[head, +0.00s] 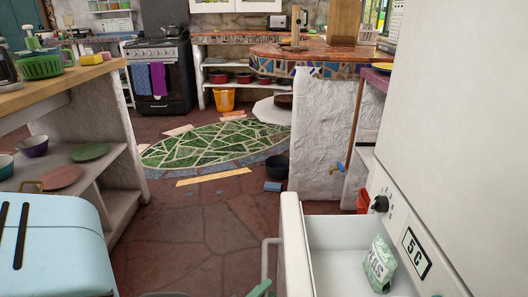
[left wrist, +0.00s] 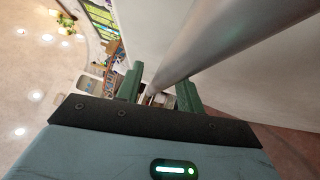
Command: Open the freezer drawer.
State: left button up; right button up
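The freezer drawer (head: 293,240) is pulled out at the lower right of the head view, with its white front standing away from the cabinet. A green and white bag (head: 380,264) stands inside it. A pale bar handle (head: 267,262) is on the drawer front. My left gripper (head: 262,289) shows only partly at the bottom edge, close to the handle. In the left wrist view its two green fingers (left wrist: 160,92) are apart, and a thick grey bar (left wrist: 205,50) runs past them; contact is unclear. My right gripper is not in view.
The white fridge body (head: 460,130) with a dial and a "5C" display fills the right. A light blue toaster (head: 50,240) is at the lower left. A dark pot (head: 277,167) and a small blue block (head: 272,186) lie on the floor. Stone floor between is mostly clear.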

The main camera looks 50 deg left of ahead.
pick_arm(q)
jog(key=shift+s, duration=0.25)
jog(key=s+d+f, duration=0.1)
jog(key=s, duration=0.6)
jog(key=shift+p, duration=0.4)
jog(key=shift+s, duration=0.1)
